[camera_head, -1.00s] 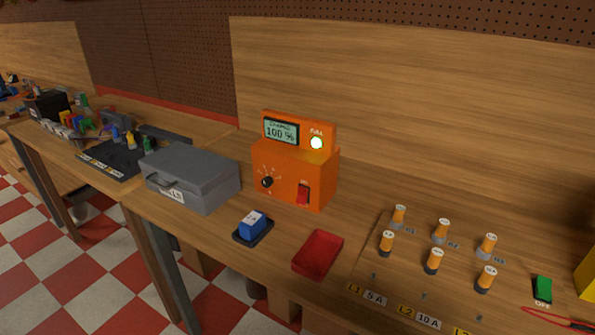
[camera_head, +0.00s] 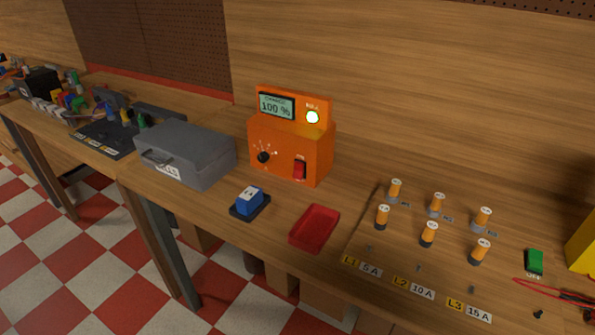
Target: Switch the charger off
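The orange charger (camera_head: 288,147) stands on the wooden bench near the middle of the head view. Its display (camera_head: 276,106) reads 100 %, and a round lamp (camera_head: 313,117) beside it is lit pale yellow-green. A black knob (camera_head: 263,157) is on the left of its front face. A red rocker switch (camera_head: 299,170) is on the right of its front face; I cannot tell clearly which way it is tipped. A blue battery (camera_head: 249,201) sits in a black cradle in front of the charger. Neither of my grippers is in view.
A grey case (camera_head: 183,152) stands left of the charger. A red tray (camera_head: 315,228) lies in front. At right is a board with several orange fuses (camera_head: 429,233), a green switch (camera_head: 535,262) and red leads. Bare bench shows between charger and fuses.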

